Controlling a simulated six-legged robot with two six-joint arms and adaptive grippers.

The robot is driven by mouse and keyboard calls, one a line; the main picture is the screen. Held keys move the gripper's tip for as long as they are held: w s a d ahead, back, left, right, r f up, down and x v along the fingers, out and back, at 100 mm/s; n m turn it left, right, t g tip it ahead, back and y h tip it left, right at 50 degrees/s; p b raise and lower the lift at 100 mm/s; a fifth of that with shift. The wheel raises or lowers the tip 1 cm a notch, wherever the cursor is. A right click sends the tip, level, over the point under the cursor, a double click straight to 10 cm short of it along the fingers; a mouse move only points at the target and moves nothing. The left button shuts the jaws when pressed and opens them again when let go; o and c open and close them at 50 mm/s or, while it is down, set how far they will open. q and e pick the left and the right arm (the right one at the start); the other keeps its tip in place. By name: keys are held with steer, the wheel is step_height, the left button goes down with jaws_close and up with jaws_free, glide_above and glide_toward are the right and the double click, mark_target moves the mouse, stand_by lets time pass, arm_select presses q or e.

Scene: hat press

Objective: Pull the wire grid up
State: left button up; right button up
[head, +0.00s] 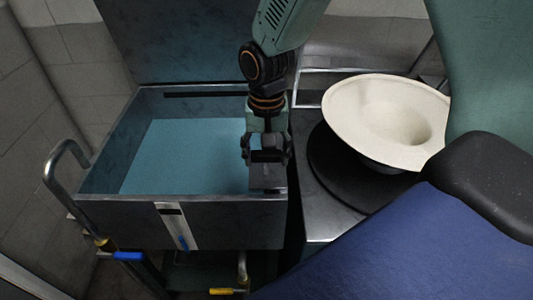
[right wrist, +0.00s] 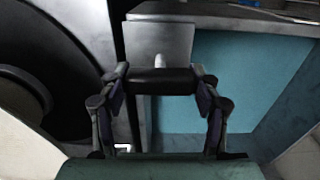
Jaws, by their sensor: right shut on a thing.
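A metal tank (head: 110,207) with blue water (head: 180,158) stands at the left in the head view. My right gripper (head: 267,152) is at the tank's right side. In the right wrist view my right gripper (right wrist: 160,82) is shut on a dark horizontal handle (right wrist: 160,80). A light stem joins this handle to a grey metal plate (right wrist: 160,38). I cannot make out the wire grid's mesh in either view, so I cannot tell how it sits. My left gripper is not in view.
A cream felt hat (head: 365,105) sits over a black round plate (head: 330,165) to the right of the tank. A bent metal pipe (head: 60,160) rises at the tank's left. Blue (head: 129,256) and yellow (head: 222,291) valve handles are below its front.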

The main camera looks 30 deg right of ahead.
step_height(320, 180, up, 20)
steer(key=p, duration=1.8)
steer(key=shift+w+f, duration=0.2)
steer(key=shift+f, duration=0.05)
steer(key=shift+w, duration=0.15)
steer(key=o, duration=1.7)
steer(key=shift+s, duration=0.35)
steer(key=shift+w, duration=0.15)
